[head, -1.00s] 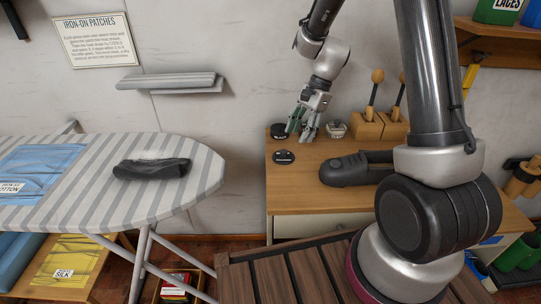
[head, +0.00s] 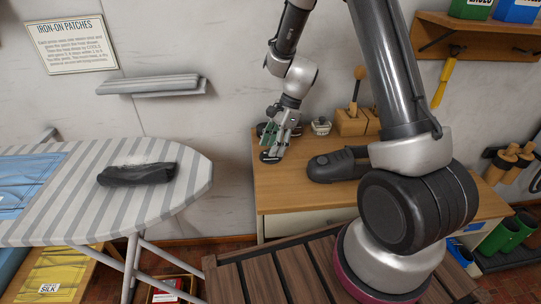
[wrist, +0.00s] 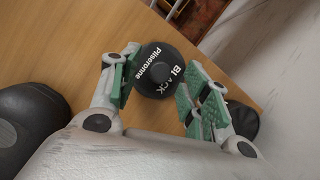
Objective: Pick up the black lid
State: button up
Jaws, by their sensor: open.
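The black lid (head: 269,157) is a flat round disc with white lettering, lying on the wooden counter. In the wrist view the lid (wrist: 163,72) shows a small central knob and sits between the green-padded fingertips, towards the far side of the gap. My gripper (head: 279,146) is open and points down over the lid, partly covering it in the head view. In the wrist view my gripper (wrist: 160,84) has a finger on each side of the lid; I cannot tell whether either touches it.
A dark round container (head: 263,129) stands behind my gripper. A dark grey shoe-like object (head: 335,165) lies to the right of the lid. A small jar (head: 320,126) and a wooden block with tools (head: 352,122) stand at the back. The counter front (head: 285,200) is clear.

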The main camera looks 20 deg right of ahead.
jog(key=shift+a+f, duration=0.2)
jog(key=shift+f, duration=0.45)
jog(key=c, duration=0.9)
jog(key=shift+o, duration=0.2)
jog(key=shift+r, duration=0.1)
